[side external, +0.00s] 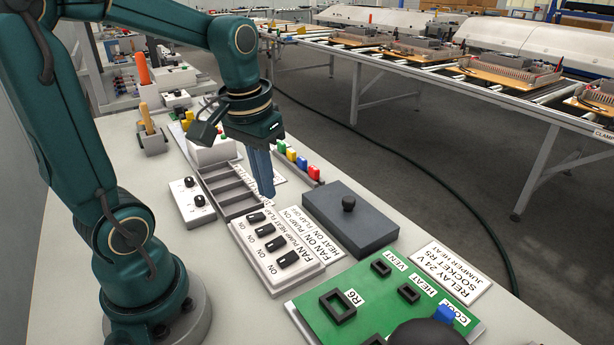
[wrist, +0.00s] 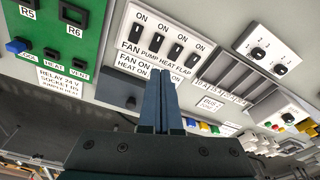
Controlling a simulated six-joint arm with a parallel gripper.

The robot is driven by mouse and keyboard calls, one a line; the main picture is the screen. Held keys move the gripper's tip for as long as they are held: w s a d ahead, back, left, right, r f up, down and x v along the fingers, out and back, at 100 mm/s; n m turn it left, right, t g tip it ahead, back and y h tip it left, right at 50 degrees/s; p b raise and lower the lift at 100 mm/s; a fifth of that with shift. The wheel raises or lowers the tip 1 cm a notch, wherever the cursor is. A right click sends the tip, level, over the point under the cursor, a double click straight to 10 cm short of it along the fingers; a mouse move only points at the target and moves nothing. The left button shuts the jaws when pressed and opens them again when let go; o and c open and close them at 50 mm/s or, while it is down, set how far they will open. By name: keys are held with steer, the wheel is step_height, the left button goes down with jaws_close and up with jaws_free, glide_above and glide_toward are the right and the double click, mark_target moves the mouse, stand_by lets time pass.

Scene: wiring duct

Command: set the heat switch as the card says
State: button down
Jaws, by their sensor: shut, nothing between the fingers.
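The white switch panel (side external: 274,284) carries a row of black rocker switches labelled FAN, PUMP, HEAT and FLAP, each with ON at one end. The heat switch (side external: 265,230) is third from FAN; it also shows in the wrist view (wrist: 174,53). Which way it is tipped is too small to tell. The white card (side external: 333,234) lies beside the panel and reads FAN ON, PUMP ON, HEAT ON, FLAP OFF; my fingers partly hide it in the wrist view. My gripper (side external: 267,195) is shut and empty, pointing down above the FLAP end of the panel, apart from the switches.
A dark grey box with a black knob (side external: 348,204) stands beside the card. The green board (side external: 335,335) with sockets is at the FAN end. A divided grey tray (side external: 228,187) and a white two-knob box (side external: 190,200) are close to the FLAP end.

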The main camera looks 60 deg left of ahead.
steer(key=s+d+r+m+t, duration=0.2)
steer(key=s+d+m+t, duration=0.2)
steer(key=d, duration=0.3)
steer(key=shift+s+d+h, duration=0.25)
steer(key=shift+s+h, duration=0.05)
steer(key=shift+s, duration=0.1)
